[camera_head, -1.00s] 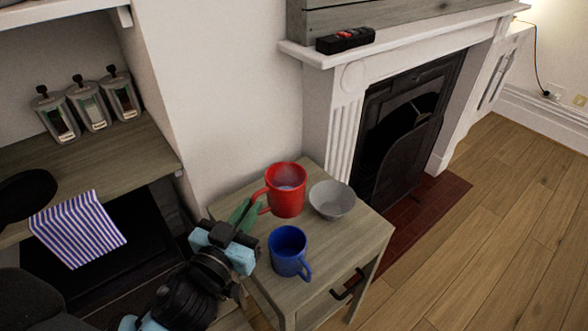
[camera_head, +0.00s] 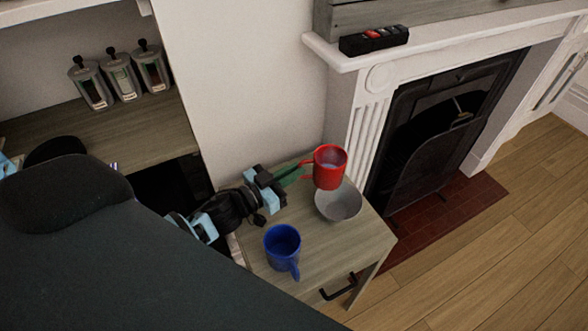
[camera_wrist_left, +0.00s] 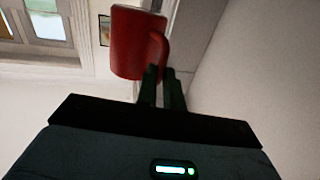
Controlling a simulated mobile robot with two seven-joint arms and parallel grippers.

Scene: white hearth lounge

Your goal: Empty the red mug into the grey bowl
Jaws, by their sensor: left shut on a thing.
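The red mug (camera_head: 329,168) is held up over the back left part of the grey bowl (camera_head: 341,204) and hides part of its rim. The mug is nearly upright with its mouth up; a pale patch shows inside, and I cannot tell what it is. My left gripper (camera_head: 302,175) is shut on the mug's handle, from the left side. In the left wrist view the red mug (camera_wrist_left: 137,42) shows just beyond the green fingers of the gripper (camera_wrist_left: 161,76). The bowl stands upright on the small table, and its visible inside looks plain grey. My right gripper is out of view.
A blue mug (camera_head: 283,250) stands on the small table (camera_head: 317,256), in front and left of the bowl. A white fireplace (camera_head: 352,128) rises behind it on the right. Several jars (camera_head: 120,78) stand on the shelf at left. The wall is close behind.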

